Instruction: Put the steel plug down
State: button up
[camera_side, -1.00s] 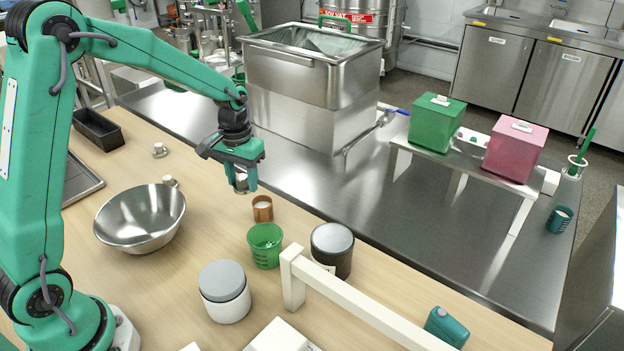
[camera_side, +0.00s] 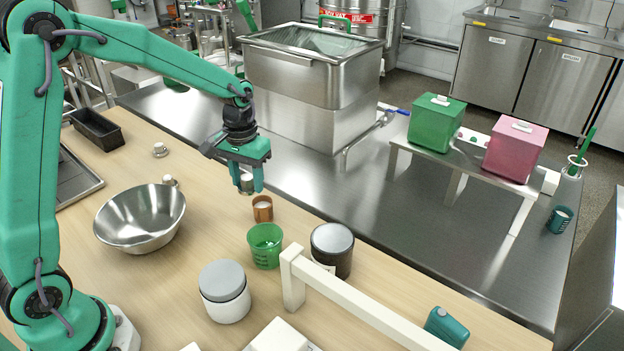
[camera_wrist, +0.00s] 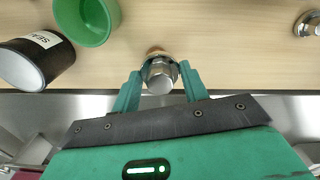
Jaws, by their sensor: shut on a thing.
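The steel plug (camera_side: 246,184) is a small shiny cylinder held between the fingers of my gripper (camera_side: 250,181), above the wooden worktop. In the wrist view the plug (camera_wrist: 160,76) sits between the two green fingertips (camera_wrist: 159,80) of my gripper, which is shut on it. A small brown cup (camera_side: 262,209) with a pale inside stands just right of and below the plug in the side view. In the wrist view only a tan edge of it (camera_wrist: 157,53) shows behind the plug. The plug's exact height above the table is hard to tell.
A green beaker (camera_side: 265,246), a dark lidded jar (camera_side: 332,252) and a grey-lidded white jar (camera_side: 224,292) stand near the cup. A steel bowl (camera_side: 139,218) lies left. A white rail (camera_side: 350,300) crosses the front right. Bare wood lies between bowl and beaker.

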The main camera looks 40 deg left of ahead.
jog(key=shift+s+a+r, duration=0.1)
jog(key=shift+s+a, duration=0.15)
jog(key=shift+s, duration=0.1)
jog(key=s+a+n, duration=0.1)
jog(key=s+a, duration=0.1)
jog(key=s, duration=0.6)
jog(key=s+a, duration=0.3)
jog(key=s, duration=0.5)
jog(key=shift+s+a+r+n, duration=0.15)
jog(key=shift+s+r+n, duration=0.1)
jog(key=shift+s+n, duration=0.15)
send_over(149, 234)
notch_tip(149, 234, down, 7)
jog(key=shift+a, duration=0.1)
jog(key=shift+f, duration=0.1)
jog(key=shift+f, duration=1.95)
